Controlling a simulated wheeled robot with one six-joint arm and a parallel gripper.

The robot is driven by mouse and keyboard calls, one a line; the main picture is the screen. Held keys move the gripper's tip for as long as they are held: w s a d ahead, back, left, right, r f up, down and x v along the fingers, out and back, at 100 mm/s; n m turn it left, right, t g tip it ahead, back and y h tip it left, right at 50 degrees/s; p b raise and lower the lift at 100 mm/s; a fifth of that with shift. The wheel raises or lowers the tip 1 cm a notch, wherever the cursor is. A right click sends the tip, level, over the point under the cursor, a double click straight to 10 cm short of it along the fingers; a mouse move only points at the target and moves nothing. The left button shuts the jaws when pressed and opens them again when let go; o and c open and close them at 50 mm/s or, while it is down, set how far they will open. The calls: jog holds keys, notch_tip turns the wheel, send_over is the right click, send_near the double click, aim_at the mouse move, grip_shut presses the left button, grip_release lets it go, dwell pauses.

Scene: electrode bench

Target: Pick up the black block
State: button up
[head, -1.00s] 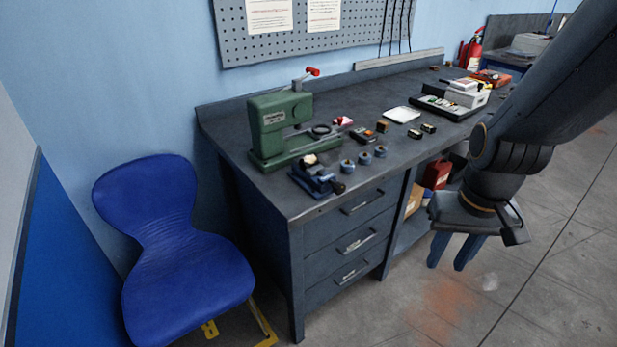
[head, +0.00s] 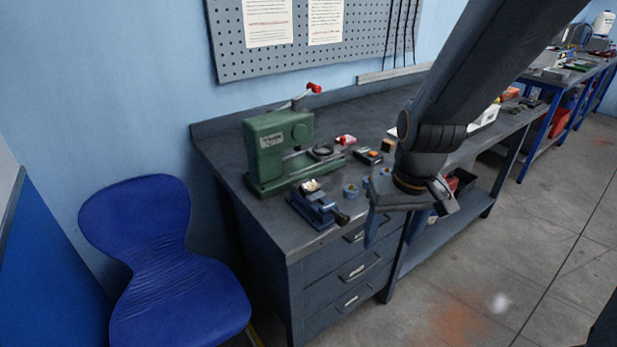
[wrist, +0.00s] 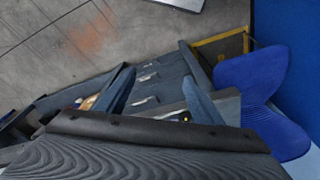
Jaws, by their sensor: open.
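My gripper (head: 392,226) hangs in front of the bench in the head view, open with nothing seen between its fingers. In the wrist view, its two blue fingers (wrist: 158,68) stand apart, with drawer fronts behind them. No plain black block is clearly identifiable. A small dark block with a yellowish side (head: 388,146) sits on the bench top beside my arm. A dark piece with an orange top (head: 368,155) lies left of it. My arm hides the bench top farther right, where other small dark blocks showed earlier.
The green press (head: 278,150) and a blue vise (head: 316,203) stand at the bench's left end. A blue-grey roll (head: 350,191) is near the front edge. A blue chair (head: 165,260) stands left of the bench (head: 230,180). Floor in front is clear.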

jog(key=w+a+r+n+t+y, duration=0.1)
jog(key=w+a+r+n, duration=0.2)
jog(key=w+a, duration=0.6)
jog(key=n+t+y, duration=0.1)
jog(key=n, duration=0.2)
send_near(310, 184)
jog(key=shift+s+f+p, duration=0.1)
jog(key=shift+f+p, duration=0.2)
jog(key=shift+f, duration=0.25)
jog(key=shift+w+a+f, duration=0.15)
jog(key=shift+w+f, duration=0.05)
jog(key=shift+w, duration=0.05)
jog(key=shift+p+x, duration=0.9)
jog(key=shift+x, duration=2.6)
jog(key=shift+c, duration=0.2)
jog(key=c, duration=1.3)
jog(key=shift+r, duration=0.1)
